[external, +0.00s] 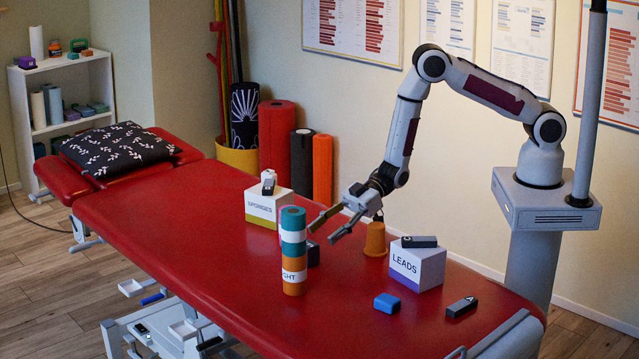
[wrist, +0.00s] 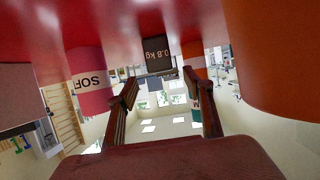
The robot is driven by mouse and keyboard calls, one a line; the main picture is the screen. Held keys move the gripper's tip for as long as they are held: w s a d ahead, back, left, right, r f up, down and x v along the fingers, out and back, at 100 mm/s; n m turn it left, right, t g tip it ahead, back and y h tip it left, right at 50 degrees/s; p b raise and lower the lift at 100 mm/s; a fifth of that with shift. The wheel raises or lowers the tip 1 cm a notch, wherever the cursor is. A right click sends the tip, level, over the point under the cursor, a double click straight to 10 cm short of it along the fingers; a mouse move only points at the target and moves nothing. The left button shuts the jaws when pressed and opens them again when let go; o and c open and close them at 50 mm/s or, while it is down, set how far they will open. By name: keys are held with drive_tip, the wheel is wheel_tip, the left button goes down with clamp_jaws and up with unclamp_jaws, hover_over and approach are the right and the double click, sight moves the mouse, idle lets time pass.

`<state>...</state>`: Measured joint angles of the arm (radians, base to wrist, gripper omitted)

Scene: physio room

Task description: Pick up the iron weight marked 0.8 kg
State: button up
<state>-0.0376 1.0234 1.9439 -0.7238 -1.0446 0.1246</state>
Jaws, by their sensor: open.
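The iron weight marked 0.8 kg is a dark block (wrist: 157,53) with its label upside down in the wrist view, standing on the red couch top. In the external view a dark block (external: 314,253) shows just right of the stacked rolls, partly hidden by them. My gripper (external: 323,233) is open and low over the couch, fingers pointing left toward that block. In the wrist view the open fingers (wrist: 160,82) reach toward the weight, which appears between and beyond their tips. Nothing is held.
The teal and orange roll stack (external: 293,250) stands close to the block. An orange cup (external: 375,239) is beside my gripper. The LEADS box (external: 417,266), blue block (external: 387,303) and another dark weight (external: 462,307) lie right. A SPONGES box (external: 264,209) stands behind. A pink roll (wrist: 88,82) flanks the weight.

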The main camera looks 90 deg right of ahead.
sight(312, 242)
idle(0.3)
drive_tip(key=shift+x, duration=2.65)
drive_tip(key=shift+r, duration=0.2)
clamp_jaws()
drive_tip(key=shift+a+r, duration=0.1)
drive_tip(key=shift+r, duration=0.05)
